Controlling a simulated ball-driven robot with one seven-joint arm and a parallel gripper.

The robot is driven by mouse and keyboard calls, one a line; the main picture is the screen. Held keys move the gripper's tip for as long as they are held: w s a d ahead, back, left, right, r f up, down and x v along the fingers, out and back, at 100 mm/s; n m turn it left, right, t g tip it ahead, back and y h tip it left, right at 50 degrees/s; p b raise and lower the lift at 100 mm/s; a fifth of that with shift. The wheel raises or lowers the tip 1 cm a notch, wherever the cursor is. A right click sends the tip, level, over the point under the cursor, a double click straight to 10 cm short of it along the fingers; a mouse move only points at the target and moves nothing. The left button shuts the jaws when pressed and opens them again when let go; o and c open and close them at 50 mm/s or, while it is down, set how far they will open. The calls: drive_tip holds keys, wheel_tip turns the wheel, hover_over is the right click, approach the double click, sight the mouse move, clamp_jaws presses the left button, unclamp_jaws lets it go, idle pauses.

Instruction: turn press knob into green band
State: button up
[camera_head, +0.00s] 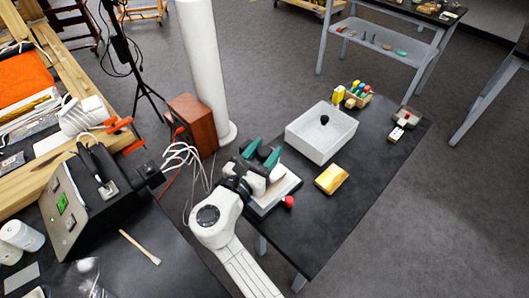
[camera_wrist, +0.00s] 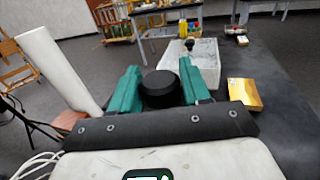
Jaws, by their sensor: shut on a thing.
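My gripper (camera_head: 262,157) has teal fingers and is over the left part of the dark table in the head view. In the wrist view my gripper (camera_wrist: 161,86) is shut on a round black knob (camera_wrist: 160,90), one finger on each side. I take this to be the press knob. Below the gripper in the head view is the press, with a pale plate (camera_head: 284,190) on a dark base, partly hidden by my arm. A red ball-like end (camera_head: 289,202) shows at its near right corner. I cannot make out a green band on the press.
A yellow-gold block (camera_head: 331,179) lies right of the press. A white bin (camera_head: 322,133) with a black-knobbed item stands behind it. A rack of coloured bits (camera_head: 354,94) is farther back. A white column (camera_head: 205,75) and brown box (camera_head: 192,122) stand left.

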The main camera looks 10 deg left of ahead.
drive_tip(key=m+g+h+b, duration=0.1)
drive_tip(key=h, duration=0.1)
drive_tip(key=m+g+h+b, duration=0.3)
drive_tip(key=m+h+b, duration=0.1)
drive_tip(key=shift+a+f+g+h, duration=0.1)
drive_tip(key=shift+f+g+h, duration=0.15)
drive_tip(key=shift+g+h, duration=0.15)
drive_tip(key=m+g+h+b, duration=0.2)
drive_tip(key=g+b, duration=0.1)
drive_tip(key=shift+r+m+b, duration=0.1)
drive_tip(key=shift+m+b, duration=0.2)
drive_tip(key=shift+m, duration=0.1)
drive_tip(key=shift+r+g, duration=0.15)
drive_tip(key=shift+g, duration=0.15)
drive_tip(key=o, duration=1)
drive_tip(key=shift+c, duration=0.2)
drive_tip(key=b+v, duration=0.3)
drive_tip(key=v, duration=0.7)
drive_tip(key=shift+a+f, duration=0.2)
drive_tip(key=shift+a, duration=0.15)
